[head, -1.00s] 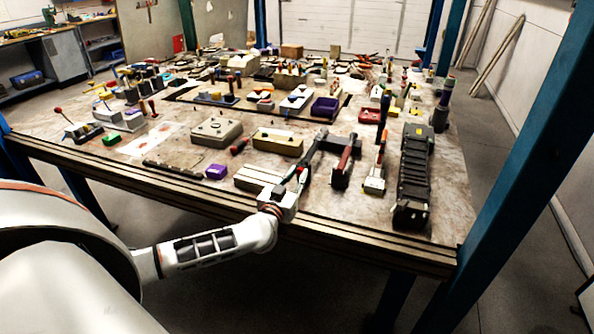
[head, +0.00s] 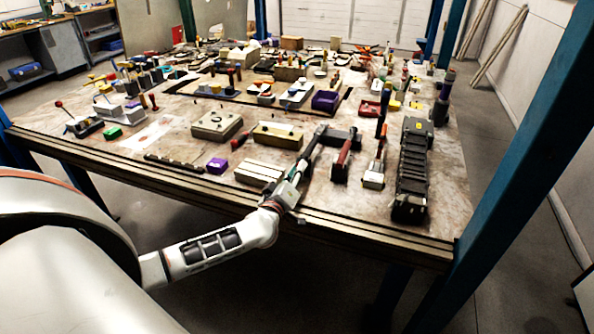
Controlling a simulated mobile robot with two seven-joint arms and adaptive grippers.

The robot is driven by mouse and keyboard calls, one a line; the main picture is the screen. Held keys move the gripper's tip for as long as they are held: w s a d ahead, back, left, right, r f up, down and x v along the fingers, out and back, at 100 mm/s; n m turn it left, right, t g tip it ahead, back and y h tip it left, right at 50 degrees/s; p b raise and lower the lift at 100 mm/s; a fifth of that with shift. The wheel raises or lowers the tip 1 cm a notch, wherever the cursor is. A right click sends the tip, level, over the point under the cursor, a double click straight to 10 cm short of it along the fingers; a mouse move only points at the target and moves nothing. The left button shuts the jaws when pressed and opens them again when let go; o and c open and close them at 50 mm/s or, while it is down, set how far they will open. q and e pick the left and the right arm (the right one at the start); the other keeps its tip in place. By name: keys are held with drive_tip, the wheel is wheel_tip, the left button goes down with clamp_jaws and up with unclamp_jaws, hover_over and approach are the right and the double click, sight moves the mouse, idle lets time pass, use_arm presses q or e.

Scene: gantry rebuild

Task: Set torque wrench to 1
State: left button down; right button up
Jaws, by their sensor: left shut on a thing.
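A long dark tool, which looks like the torque wrench (head: 311,147), lies slanted near the front edge of the workbench, its far end by a dark block (head: 342,138). My left gripper (head: 297,176) reaches over the front edge from below left and is shut on the near end of this tool. The fingers and the handle overlap, so the exact grip is hard to see. The scale or setting on the wrench is too small to read. My right gripper is not in view.
The workbench (head: 225,198) is crowded. Close by are a pale grooved block (head: 260,172), a yellowish block (head: 278,135), a red-handled tool (head: 343,158) and a black ribbed rack (head: 412,170). A blue post (head: 515,170) stands at the right.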

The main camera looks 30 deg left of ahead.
use_arm(q)
drive_tip(key=shift+n, duration=0.4)
drive_tip(key=c, duration=1.9)
unclamp_jaws()
drive_tip(key=shift+s, duration=0.1)
drive_tip(key=v, duration=1.2)
drive_tip(key=shift+d, duration=0.1)
